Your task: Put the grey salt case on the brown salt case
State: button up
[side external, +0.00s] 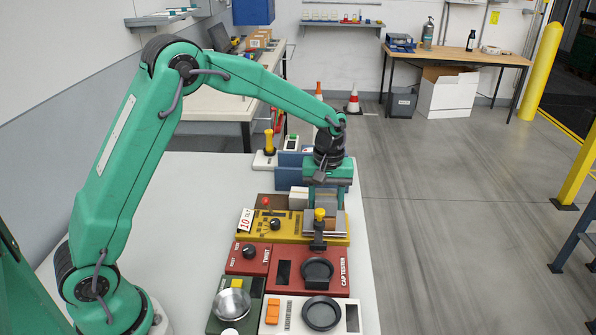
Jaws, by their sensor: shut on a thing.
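My gripper (327,203) points down over the far end of the row of panels, at the back of the yellow panel. Its jaws are shut on a small grey thing (326,198), which looks like the grey salt case; the fingers hide much of it. A brown surface (272,203) shows behind the yellow panel, left of the gripper. I cannot tell whether it is the brown salt case. I also cannot tell whether the held thing touches what is below it.
A white box (299,197) stands close left of my gripper. The yellow panel (285,229) has a knob and a yellow-topped lever (319,226). The red cap tester (338,277) lies nearer. The white table (190,220) is bare at left.

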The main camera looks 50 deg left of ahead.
aim_at(326, 196)
jog(key=shift+f, duration=0.25)
jog(key=shift+f, duration=0.15)
jog(key=o, duration=1.1)
jog(key=shift+c, duration=0.2)
notch_tip(326, 196, up, 12)
jog(key=shift+r, duration=0.2)
dwell(0.3)
